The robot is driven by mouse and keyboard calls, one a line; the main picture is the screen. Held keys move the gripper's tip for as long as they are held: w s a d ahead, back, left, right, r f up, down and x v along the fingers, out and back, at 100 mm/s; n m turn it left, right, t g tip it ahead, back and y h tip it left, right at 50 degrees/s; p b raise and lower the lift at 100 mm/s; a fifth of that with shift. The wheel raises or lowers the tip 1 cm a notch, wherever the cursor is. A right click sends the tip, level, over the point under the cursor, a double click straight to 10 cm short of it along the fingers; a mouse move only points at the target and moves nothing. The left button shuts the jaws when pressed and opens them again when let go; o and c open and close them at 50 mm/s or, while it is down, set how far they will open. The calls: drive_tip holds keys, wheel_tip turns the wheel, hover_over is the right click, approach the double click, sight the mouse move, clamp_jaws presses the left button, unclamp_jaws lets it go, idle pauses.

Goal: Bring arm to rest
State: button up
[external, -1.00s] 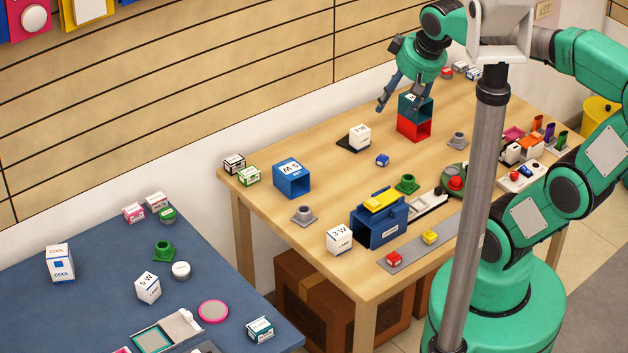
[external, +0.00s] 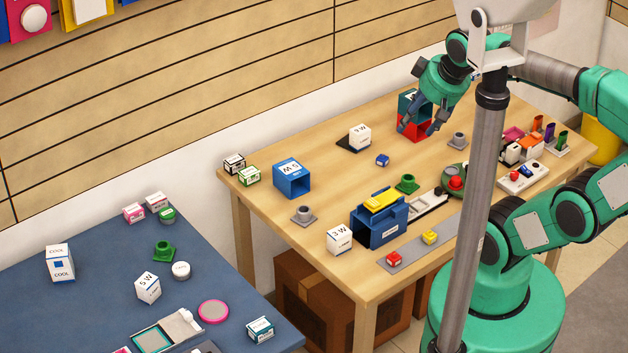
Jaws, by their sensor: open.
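My gripper (external: 420,127) is open, its two dark fingers pointing down over the back right part of the wooden table (external: 262,213). No object shows between the fingers. In this view it overlaps the stacked dark teal and red open boxes (external: 403,124), hiding part of them; I cannot tell whether it touches them. My green arm is bent, running from the base at lower right up and back to the gripper. The grey pole and white bracket cover part of the arm.
A white box (external: 360,137), a small blue block (external: 382,160) and a grey socket (external: 458,140) stand near the gripper. A blue open box (external: 292,178) and a yellow-topped blue holder (external: 380,222) are further forward. A blue table (external: 90,290) stands at left.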

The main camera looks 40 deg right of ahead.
drive_tip(key=shift+f+b, duration=1.8)
drive_tip(key=shift+f, duration=0.35)
drive_tip(key=shift+r, duration=0.1)
